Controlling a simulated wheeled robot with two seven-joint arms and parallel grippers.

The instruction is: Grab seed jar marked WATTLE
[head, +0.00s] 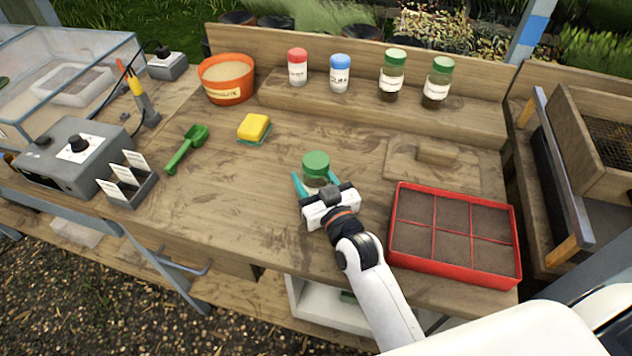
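A clear jar with a green lid (316,162) stands upright near the middle of the bench. Its label is mostly hidden by my gripper and cannot be read. My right gripper (314,179) comes in from the front. Its teal fingers are spread either side of this jar, and a small gap shows at the left finger. On the back shelf stand a red-lidded jar (297,70), a blue-lidded jar (340,75) and two green-lidded jars, one left (391,76) and one right (437,84). Their label words are too small to read. My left gripper is out of view.
A red seed tray (400,262) with soil cells lies right of my gripper. A yellow sponge (254,127), green scoop (187,146) and orange tub (226,76) lie to the left. A wooden board (412,165) lies behind the tray. The bench left of my gripper is clear.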

